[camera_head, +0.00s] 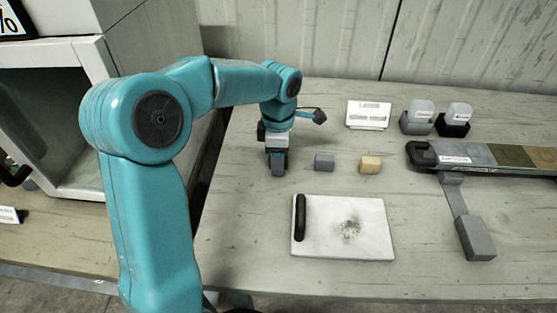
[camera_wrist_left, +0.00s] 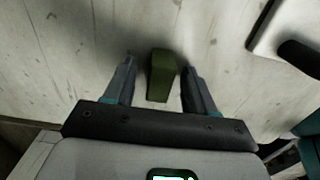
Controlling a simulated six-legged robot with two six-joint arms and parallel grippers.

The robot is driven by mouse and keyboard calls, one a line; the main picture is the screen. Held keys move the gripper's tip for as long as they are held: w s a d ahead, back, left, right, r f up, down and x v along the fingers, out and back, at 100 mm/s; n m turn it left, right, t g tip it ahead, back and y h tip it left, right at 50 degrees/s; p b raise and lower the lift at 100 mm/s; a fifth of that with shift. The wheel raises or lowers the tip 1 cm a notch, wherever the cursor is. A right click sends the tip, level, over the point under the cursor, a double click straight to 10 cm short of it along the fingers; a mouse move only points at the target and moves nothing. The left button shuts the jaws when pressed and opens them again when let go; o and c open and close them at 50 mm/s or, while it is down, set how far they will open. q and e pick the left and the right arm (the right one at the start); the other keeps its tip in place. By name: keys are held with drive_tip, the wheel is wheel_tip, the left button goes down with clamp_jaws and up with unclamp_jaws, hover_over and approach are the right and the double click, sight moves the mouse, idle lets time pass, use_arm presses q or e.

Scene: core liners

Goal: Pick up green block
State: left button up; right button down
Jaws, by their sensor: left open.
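The green block (camera_wrist_left: 162,76) shows in the left wrist view, on the pale wooden table between the two spread fingers of my left gripper (camera_wrist_left: 159,67). There are gaps between it and the fingers on both sides. In the head view my left gripper (camera_head: 278,168) points down at the table, left of a grey block, and the green block is hidden there. My left gripper is open and holds nothing. My right gripper is in neither view.
A grey block (camera_head: 324,162) and a tan block (camera_head: 370,165) lie right of my left gripper. A white board (camera_head: 373,222) with a black handle lies nearer. A long core tray (camera_head: 430,157) is at right. A small sign (camera_head: 368,115) and two holders (camera_head: 417,122) stand behind.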

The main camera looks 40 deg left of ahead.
use_arm(q)
clamp_jaws()
